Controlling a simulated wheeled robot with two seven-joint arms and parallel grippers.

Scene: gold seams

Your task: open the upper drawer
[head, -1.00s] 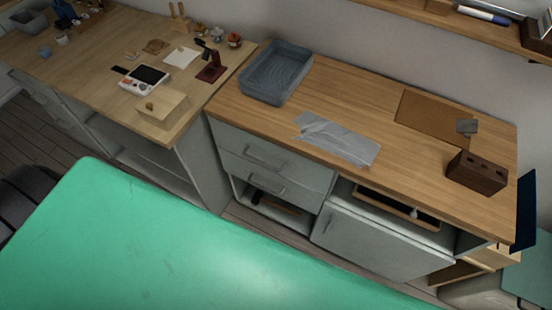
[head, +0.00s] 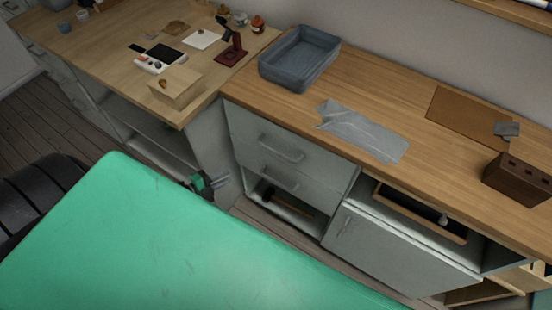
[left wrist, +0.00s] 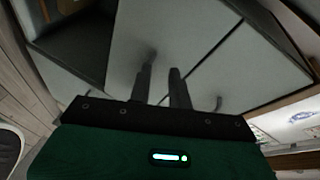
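The upper drawer (head: 310,160) is the top grey front of the cabinet under the right worktop, with a bar handle (head: 281,156). It looks closed. A second drawer (head: 310,192) with its own handle lies just below it. My left gripper (head: 222,181) is low, left of the drawers and apart from both handles, beyond the green surface. In the left wrist view its two fingers (left wrist: 160,85) point toward the grey fronts with a gap between them and nothing held. The upper drawer front (left wrist: 240,65) seems to be the one nearest the wood edge there. My right gripper is out of view.
A blue-grey tray (head: 301,60) and a grey sheet (head: 362,131) lie on the right worktop (head: 385,85). Below the drawers is an open compartment with a dark-headed tool (head: 285,200). A cabinet door (head: 385,250) is to the right. The left desk (head: 120,45) holds several items.

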